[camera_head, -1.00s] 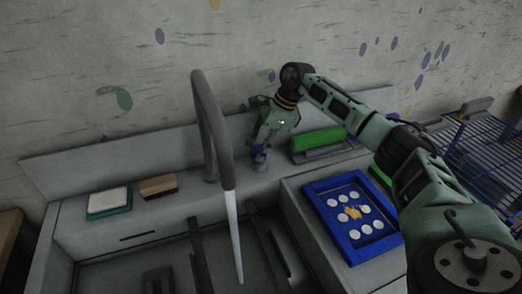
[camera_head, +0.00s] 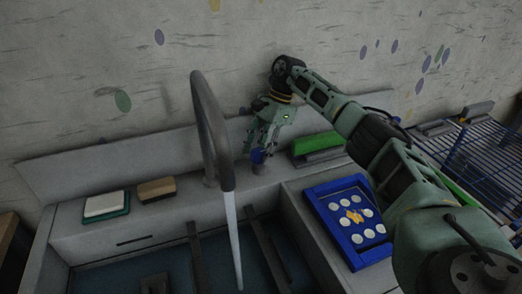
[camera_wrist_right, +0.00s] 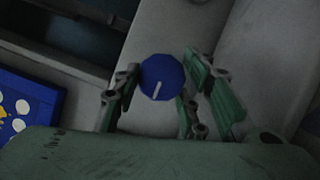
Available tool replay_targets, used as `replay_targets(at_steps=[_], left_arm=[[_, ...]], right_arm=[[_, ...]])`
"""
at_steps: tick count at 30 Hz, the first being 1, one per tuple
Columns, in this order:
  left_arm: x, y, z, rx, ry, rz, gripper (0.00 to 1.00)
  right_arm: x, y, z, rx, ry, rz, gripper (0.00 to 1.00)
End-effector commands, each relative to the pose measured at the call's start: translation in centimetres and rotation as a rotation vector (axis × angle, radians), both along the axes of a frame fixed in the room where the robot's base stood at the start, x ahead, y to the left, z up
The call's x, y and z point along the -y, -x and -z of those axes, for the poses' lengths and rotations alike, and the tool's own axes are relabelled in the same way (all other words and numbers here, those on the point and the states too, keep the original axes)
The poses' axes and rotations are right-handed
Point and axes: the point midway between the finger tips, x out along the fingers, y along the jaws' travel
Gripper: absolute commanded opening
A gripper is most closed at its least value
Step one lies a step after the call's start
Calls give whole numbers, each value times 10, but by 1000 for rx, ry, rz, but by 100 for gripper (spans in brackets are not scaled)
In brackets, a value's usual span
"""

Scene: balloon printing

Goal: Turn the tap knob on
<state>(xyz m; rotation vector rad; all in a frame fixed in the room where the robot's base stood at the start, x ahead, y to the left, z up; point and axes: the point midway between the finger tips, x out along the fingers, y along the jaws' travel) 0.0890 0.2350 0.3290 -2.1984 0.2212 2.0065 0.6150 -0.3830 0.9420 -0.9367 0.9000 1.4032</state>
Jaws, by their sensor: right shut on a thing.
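The grey tap (camera_head: 207,115) arches over the sink, and a pale stream (camera_head: 233,235) runs down from its spout. The round blue tap knob (camera_head: 257,157) sits on the ledge right of the tap. In the right wrist view the blue knob (camera_wrist_right: 162,77) shows a white line mark pointing down and slightly left. My right gripper (camera_head: 260,147) comes down on the knob from above, its fingers on either side of it; in the wrist view the fingers (camera_wrist_right: 160,90) are shut on the knob. My left gripper is not in view.
A blue-framed screen (camera_head: 322,220) with white discs lies on the counter right of the sink. A green-topped squeegee (camera_head: 317,142) is close right of my right gripper. A sponge (camera_head: 105,205) and a brown block (camera_head: 156,189) lie left. A blue wire rack (camera_head: 475,150) stands far right.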

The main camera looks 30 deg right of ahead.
Motion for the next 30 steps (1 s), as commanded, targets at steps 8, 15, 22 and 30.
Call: replay_targets(at_steps=[8, 15, 22, 30], left_arm=[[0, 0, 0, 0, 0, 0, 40], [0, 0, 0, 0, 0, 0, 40], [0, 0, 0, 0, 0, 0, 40], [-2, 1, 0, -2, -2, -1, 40]], right_arm=[[0, 2, 2, -9, 1, -7, 12], [0, 2, 2, -8, 1, -6, 50], [0, 1, 1, -4, 1, -4, 55], [0, 0, -13, 1, 1, -3, 55]])
